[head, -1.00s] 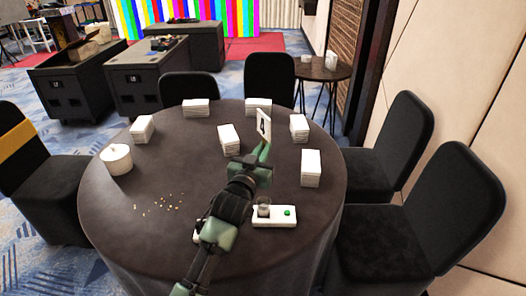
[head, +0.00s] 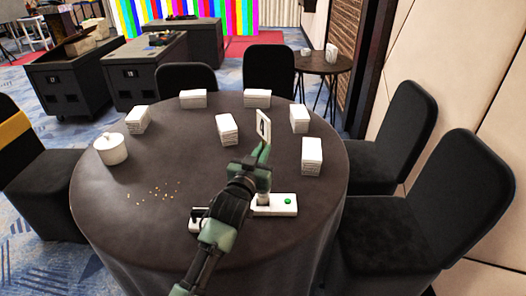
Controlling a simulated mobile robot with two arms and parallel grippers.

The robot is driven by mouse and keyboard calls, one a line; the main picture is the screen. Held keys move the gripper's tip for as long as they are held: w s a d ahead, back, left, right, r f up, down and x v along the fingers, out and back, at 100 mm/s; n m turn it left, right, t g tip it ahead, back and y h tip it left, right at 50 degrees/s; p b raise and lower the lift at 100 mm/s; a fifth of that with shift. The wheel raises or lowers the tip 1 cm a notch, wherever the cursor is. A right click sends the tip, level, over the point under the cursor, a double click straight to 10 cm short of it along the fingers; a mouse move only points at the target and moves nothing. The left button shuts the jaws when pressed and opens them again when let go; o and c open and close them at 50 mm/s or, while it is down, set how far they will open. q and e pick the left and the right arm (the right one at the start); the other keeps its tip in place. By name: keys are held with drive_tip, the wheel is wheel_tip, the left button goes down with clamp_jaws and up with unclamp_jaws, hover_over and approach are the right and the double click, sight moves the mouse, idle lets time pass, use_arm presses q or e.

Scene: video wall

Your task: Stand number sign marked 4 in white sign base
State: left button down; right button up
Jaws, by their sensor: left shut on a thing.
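My left gripper (head: 263,156) is shut on the number sign (head: 263,126), a small white card with a dark mark too small to read. It holds the sign upright above the dark round table. A flat white block (head: 278,205) with a green dot lies below and beside the gripper. The gripper and wrist cover the block's left part and most of what stands on it. I cannot tell for sure which white thing is the sign base. My right gripper is not in view.
Several white stacks (head: 312,155) stand around the table's (head: 175,235) far and right sides. A white lidded pot (head: 111,149) stands at the left, with small crumbs (head: 155,190) nearer the middle. Black chairs (head: 395,140) surround the table. The table's left front is mostly clear.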

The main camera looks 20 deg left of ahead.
use_arm(q)
drive_tip(key=shift+f+b, duration=1.65)
drive_tip(key=shift+f, duration=1.45)
drive_tip(key=shift+f+b, duration=0.55)
drive_tip(key=shift+f, duration=0.05)
drive_tip(key=shift+s+a+f+b, duration=0.1)
drive_tip(key=shift+a+f+b, duration=0.05)
drive_tip(key=shift+f+b, duration=0.4)
drive_tip(key=shift+a+f+b, duration=0.15)
drive_tip(key=shift+f+b, duration=0.15)
drive_tip(key=shift+f, duration=0.35)
drive_tip(key=c, duration=1.5)
unclamp_jaws()
drive_tip(key=shift+f, duration=0.1)
drive_tip(key=shift+a, duration=0.1)
